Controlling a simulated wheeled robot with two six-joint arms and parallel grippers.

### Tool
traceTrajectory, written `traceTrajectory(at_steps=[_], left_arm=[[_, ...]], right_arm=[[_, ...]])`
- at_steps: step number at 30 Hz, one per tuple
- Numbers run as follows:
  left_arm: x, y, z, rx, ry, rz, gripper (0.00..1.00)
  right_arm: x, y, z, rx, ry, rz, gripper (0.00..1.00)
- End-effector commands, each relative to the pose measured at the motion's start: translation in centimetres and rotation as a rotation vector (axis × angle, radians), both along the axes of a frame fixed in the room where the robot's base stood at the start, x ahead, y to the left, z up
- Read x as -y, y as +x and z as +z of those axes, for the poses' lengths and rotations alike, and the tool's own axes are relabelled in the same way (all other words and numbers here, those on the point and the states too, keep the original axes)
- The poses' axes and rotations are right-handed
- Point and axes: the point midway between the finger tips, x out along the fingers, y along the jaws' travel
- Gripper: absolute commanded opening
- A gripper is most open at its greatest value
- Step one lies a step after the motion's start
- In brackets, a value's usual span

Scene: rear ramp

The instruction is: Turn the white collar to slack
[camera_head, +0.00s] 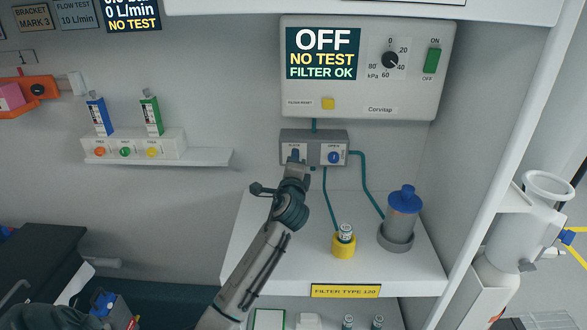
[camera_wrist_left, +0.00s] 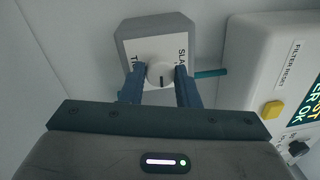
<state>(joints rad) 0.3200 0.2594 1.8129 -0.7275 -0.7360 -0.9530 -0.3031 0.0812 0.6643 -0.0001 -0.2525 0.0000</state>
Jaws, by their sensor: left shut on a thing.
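The white collar (camera_wrist_left: 158,74) is a small round knob with a short dark mark on its face. It sits on a white plate of a grey block (camera_wrist_left: 184,25). Partly hidden lettering beside it starts "SLA" on the right and "TI" on the left in the left wrist view. My left gripper (camera_wrist_left: 160,84) is shut on the collar, one blue finger on each side. In the head view, my left gripper (camera_head: 295,159) reaches the left plate of the grey block (camera_head: 340,135) under the control box and hides the collar. My right gripper is not in view.
The control box (camera_head: 370,100) above reads OFF, NO TEST, FILTER OK. Teal tubes (camera_head: 361,183) lead down to a yellow holder (camera_head: 344,245) and a blue-capped canister (camera_head: 402,217) on the shelf. A small shelf (camera_head: 205,158) with a white rack is at left.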

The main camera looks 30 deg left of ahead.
Motion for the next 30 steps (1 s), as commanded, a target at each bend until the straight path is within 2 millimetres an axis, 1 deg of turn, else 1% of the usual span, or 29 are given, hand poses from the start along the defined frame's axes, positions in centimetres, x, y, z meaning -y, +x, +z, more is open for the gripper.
traceTrajectory(at_steps=[1, 5, 11, 12, 15, 21, 26, 30], left_arm=[[0.0, 0.0, -0.4, 0.023, -0.038, 0.0, 0.06], [0.0, 0.0, -0.5, 0.086, -0.142, 0.001, 0.06], [0.1, 0.0, -0.5, 0.186, -0.304, 0.0, 0.06], [0.1, 0.0, -0.5, 0.206, -0.337, 0.0, 0.06], [0.1, 0.1, -0.5, 0.256, -0.419, 0.0, 0.06], [0.2, 0.1, -0.5, 0.354, -0.58, 0.001, 0.06], [0.2, 0.1, -0.5, 0.434, -0.711, 0.001, 0.06], [0.2, 0.1, -0.5, 0.503, -0.824, 0.001, 0.06]], right_arm=[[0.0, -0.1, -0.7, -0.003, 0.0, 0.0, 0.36], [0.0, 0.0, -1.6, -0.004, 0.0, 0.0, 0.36], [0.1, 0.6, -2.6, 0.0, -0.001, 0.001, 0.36], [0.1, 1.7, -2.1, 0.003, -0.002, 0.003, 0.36], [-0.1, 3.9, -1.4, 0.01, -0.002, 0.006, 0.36], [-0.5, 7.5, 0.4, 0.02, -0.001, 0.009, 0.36], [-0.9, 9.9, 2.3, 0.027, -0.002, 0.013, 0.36], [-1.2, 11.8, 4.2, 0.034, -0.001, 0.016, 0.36]])
